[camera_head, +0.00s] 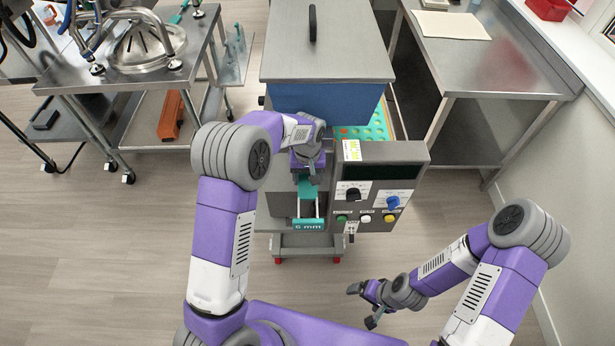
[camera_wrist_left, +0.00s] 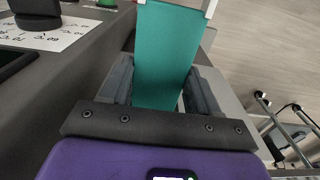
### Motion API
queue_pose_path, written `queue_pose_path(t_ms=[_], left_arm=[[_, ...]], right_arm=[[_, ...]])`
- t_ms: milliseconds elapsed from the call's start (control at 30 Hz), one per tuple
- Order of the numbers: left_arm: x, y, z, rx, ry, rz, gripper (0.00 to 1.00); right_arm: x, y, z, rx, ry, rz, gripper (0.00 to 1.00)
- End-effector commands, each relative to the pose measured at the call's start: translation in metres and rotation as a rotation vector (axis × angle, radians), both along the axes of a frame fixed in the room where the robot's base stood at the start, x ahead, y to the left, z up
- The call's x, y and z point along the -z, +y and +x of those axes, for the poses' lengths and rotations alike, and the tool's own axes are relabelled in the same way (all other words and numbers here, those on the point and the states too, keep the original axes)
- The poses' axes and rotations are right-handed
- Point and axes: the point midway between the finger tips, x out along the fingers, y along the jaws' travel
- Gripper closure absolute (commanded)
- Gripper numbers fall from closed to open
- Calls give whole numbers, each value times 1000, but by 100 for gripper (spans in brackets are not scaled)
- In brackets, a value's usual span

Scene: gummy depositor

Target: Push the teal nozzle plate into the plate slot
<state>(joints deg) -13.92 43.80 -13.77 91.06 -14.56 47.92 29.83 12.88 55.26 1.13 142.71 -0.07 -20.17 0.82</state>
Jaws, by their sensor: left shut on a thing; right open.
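The teal nozzle plate (camera_head: 307,224) is at the front left of the depositor machine (camera_head: 330,95), with its "6 mm" front edge facing me. Pale side strips show behind that edge. My left gripper (camera_head: 311,177) is above the plate's rear part and shut on it. In the left wrist view, the teal plate (camera_wrist_left: 165,45) runs between the two grey fingers. The plate slot is mostly hidden by my gripper and forearm, so I cannot tell how far in the plate sits. My right gripper (camera_head: 362,306) is open and empty, low over the floor at the right.
The control panel (camera_head: 378,195) with knobs and buttons stands just right of the plate. A green tray (camera_head: 375,125) shows behind it. A steel cart (camera_head: 130,75) is at the left and a steel table (camera_head: 480,55) at the right. The floor in front is clear.

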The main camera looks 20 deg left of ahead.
Motion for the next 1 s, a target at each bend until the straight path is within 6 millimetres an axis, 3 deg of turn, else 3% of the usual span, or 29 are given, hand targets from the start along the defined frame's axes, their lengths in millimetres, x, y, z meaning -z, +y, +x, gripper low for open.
queue_pose_path(t_ms=[33,67,233,567,1000], left_arm=[[-4,2,6,3,-20,2,94],[-4,2,6,3,-20,2,37],[-5,2,6,3,-21,2,11],[-7,2,6,3,-21,2,9],[-69,0,0,2,-11,1,9]], right_arm=[[0,0,0,0,0,0,8],[0,0,0,0,0,0,8],[0,0,0,0,0,0,8],[-1,0,0,0,0,0,8],[-7,0,0,0,0,0,8]])
